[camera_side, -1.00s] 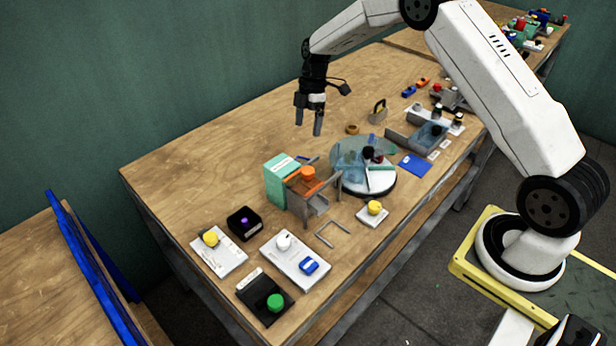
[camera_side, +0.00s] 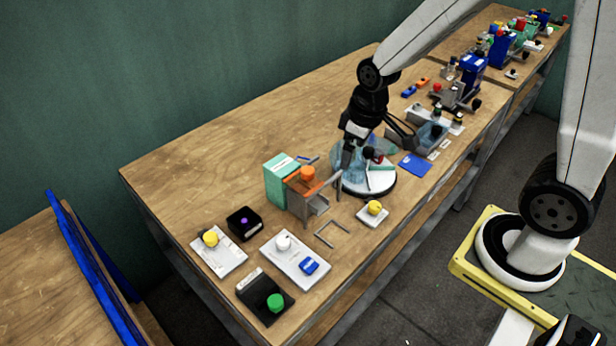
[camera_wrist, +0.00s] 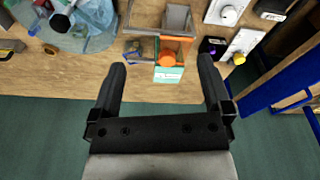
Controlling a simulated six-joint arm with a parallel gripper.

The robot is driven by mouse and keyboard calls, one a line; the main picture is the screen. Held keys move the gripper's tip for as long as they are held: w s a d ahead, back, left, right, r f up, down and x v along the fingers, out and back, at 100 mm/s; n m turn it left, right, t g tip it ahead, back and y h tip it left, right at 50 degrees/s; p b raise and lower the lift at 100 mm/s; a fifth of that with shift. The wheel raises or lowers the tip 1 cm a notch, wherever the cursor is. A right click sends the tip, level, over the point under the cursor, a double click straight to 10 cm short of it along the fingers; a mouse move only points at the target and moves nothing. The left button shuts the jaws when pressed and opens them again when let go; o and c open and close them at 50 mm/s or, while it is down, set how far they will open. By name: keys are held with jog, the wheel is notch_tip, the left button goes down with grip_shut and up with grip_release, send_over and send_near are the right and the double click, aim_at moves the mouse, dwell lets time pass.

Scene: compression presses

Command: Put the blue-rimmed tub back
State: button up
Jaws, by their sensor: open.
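A small tub (camera_wrist: 132,49) with blue on its edge shows in the wrist view, beside the teal-and-orange press; I take it for the blue-rimmed tub. In the side view only a blue sliver (camera_side: 308,159) shows there, behind the press. The press has a teal block (camera_side: 281,179), an orange knob (camera_side: 307,173) and a grey bin (camera_side: 318,205) at its front, also seen in the wrist view (camera_wrist: 177,18). My gripper (camera_side: 352,160) is open, with nothing seen between its fingers (camera_wrist: 162,68). In the side view it overlaps the clear-walled turntable.
The round turntable (camera_side: 382,187) with clear bluish walls stands right of the press. A yellow-button box (camera_side: 373,213) and a grey bracket (camera_side: 331,233) lie in front. Several button panels (camera_side: 295,259) are at front left. The table's back left (camera_side: 220,140) is clear.

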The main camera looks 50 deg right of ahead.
jog(key=s+m, duration=0.1)
jog(key=s, duration=0.1)
jog(key=s+m, duration=0.1)
jog(key=s, duration=0.1)
jog(key=s+a, duration=0.1)
jog(key=s, duration=0.1)
jog(key=shift+f+m+t, duration=0.15)
jog(key=shift+m+t, duration=0.25)
jog(key=shift+w, duration=0.1)
dwell(0.6)
